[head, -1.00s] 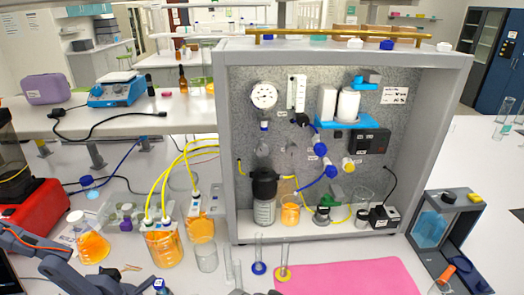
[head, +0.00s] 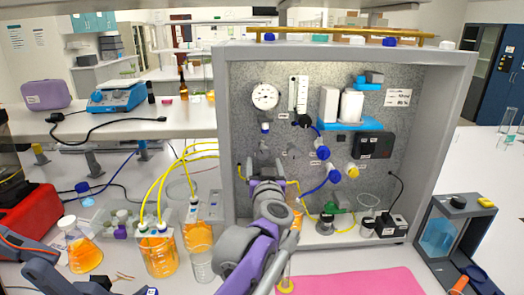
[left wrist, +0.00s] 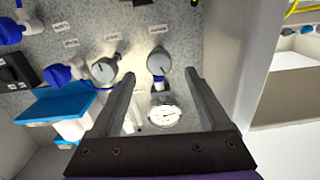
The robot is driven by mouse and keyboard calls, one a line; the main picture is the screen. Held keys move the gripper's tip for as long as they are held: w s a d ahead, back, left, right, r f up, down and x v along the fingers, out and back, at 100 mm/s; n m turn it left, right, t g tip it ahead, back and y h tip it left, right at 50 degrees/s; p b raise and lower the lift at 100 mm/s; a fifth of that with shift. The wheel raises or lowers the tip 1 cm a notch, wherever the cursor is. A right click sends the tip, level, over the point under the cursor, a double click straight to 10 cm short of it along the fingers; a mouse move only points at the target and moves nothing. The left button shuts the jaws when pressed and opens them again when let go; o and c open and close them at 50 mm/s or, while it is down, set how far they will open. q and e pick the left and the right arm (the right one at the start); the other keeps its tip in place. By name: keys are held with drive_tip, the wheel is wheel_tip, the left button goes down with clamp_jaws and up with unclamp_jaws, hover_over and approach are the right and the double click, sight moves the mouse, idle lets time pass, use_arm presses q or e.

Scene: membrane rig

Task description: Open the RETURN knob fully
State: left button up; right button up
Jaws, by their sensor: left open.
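The grey rig panel (head: 240,75) carries several knobs with small labels. I cannot read which label says RETURN. My left gripper (head: 265,162) is raised in front of the panel's lower left, below the round gauge (head: 264,97). In the left wrist view the fingers of the left gripper (left wrist: 160,78) are apart and empty. A round grey knob (left wrist: 158,60) with a blue tip lies between their tips in that view; contact cannot be told. A second grey knob (left wrist: 103,69) is to its left, with blue knobs (left wrist: 60,74) beyond. The right gripper is out of view.
The arm hides bottles at the panel's foot. Beakers of orange liquid (head: 158,258) with yellow tubes stand to the left. A pink mat (head: 360,283) lies in front of the rig. A blue-windowed box (head: 440,238) stands to the right.

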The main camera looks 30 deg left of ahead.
sight(262, 148)
use_arm(q)
drive_tip(key=p+x, duration=0.1)
drive_tip(key=x, duration=0.8)
drive_tip(key=shift+d+r+p, duration=0.1)
drive_tip(key=shift+p, duration=0.25)
drive_tip(key=shift+x, duration=0.75)
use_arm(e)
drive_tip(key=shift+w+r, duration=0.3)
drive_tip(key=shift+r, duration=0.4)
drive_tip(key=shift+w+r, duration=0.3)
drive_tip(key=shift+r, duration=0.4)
use_arm(q)
drive_tip(key=shift+c, duration=0.3)
clamp_jaws()
